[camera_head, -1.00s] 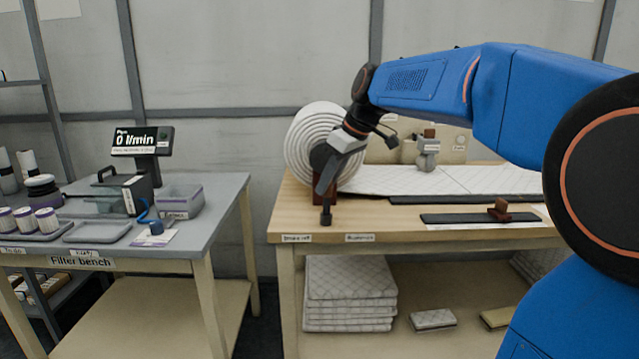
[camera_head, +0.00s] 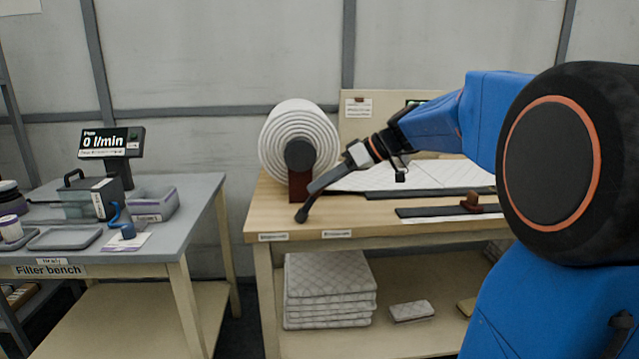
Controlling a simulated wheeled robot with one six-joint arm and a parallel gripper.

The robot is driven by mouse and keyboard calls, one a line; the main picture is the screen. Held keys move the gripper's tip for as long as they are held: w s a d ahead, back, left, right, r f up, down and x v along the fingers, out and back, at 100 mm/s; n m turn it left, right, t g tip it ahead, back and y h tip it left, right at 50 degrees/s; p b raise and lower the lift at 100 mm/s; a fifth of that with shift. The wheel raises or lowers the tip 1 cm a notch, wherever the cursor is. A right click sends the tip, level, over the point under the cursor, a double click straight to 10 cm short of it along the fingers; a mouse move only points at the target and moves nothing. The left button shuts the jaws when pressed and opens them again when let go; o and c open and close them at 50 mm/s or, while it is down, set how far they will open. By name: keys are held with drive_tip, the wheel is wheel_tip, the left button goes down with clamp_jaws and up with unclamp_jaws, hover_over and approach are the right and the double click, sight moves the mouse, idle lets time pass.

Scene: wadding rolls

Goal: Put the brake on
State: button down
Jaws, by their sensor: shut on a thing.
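The white wadding roll (camera_head: 283,135) is mounted on a dark red stand (camera_head: 299,187) at the left end of the wooden table, with a dark round hub (camera_head: 300,153) facing me. My gripper (camera_head: 309,191) reaches in from the right, slanting down to the left in front of the stand. It is shut on a dark lever-like piece, which I take to be the brake lever (camera_head: 302,214). Its rounded end shows below the fingertips near the table's front edge. The fingers hide its upper part, and I cannot tell whether it bears on the roll.
The wooden table (camera_head: 270,215) carries a white quilted sheet (camera_head: 430,175), dark bars (camera_head: 430,211) and a small brown block (camera_head: 471,202). Folded pads (camera_head: 330,290) lie on its lower shelf. The grey filter bench (camera_head: 195,215) stands left across a gap.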

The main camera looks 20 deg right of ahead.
drive_tip(key=shift+f, duration=0.1)
idle(0.3)
drive_tip(key=c, duration=1.6)
unclamp_jaws()
drive_tip(key=shift+d, duration=0.1)
drive_tip(key=shift+o, duration=0.2)
drive_tip(key=v, duration=1.7)
drive_tip(key=shift+s+d, duration=0.2)
drive_tip(key=shift+s, duration=0.05)
drive_tip(key=shift+a+f, duration=0.1)
drive_tip(key=s+a+f+m+g+h, duration=0.1)
drive_tip(key=s+a+f+m+h, duration=0.1)
drive_tip(key=s+a+f, duration=0.35)
drive_tip(key=s+a+f+m+h, duration=0.2)
drive_tip(key=s+f, duration=0.6)
drive_tip(key=f, duration=0.4)
drive_tip(key=s+a+f+m+h, duration=0.2)
drive_tip(key=s+a+f+h, duration=0.2)
drive_tip(key=f, duration=0.8)
drive_tip(key=s+a, duration=0.2)
drive_tip(key=s, duration=0.2)
drive_tip(key=shift+a+m+h, duration=0.2)
drive_tip(key=shift+m+h, duration=0.1)
drive_tip(key=shift+m, duration=0.1)
